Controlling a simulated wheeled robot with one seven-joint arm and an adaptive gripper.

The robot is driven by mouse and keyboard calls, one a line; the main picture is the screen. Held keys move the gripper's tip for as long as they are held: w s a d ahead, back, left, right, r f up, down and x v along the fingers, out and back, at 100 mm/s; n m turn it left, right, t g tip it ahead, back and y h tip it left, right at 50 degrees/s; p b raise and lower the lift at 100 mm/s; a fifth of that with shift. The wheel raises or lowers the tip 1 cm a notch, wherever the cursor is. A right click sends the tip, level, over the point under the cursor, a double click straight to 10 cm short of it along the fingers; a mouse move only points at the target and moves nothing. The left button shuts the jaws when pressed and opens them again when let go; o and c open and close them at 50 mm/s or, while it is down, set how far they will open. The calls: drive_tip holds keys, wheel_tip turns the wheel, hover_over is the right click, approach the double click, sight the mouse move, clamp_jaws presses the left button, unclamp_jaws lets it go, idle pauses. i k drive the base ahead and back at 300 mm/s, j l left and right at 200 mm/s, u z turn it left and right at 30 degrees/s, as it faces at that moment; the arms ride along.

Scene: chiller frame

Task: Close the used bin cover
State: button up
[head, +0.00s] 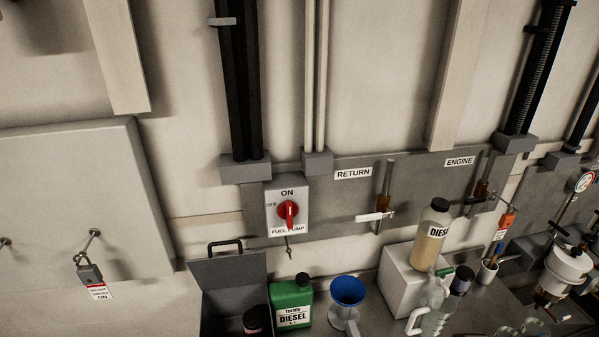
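A dark grey bin (212,327) stands at the bottom, left of centre, partly cut off by the lower edge of the picture. I take it to be the used bin, though no label on it shows. Its cover (228,271) stands raised at the back, tilted up near the wall, with a black handle (225,245) at its top edge. My gripper is not in view.
A green diesel can (291,303) stands close to the bin's right side. A blue funnel (347,291) is further right, then a white box (400,283) with a diesel bottle (431,235). The fuel pump switch (288,212) is on the wall above.

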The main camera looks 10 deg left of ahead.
sight(211, 272)
drive_tip(key=u, duration=1.35)
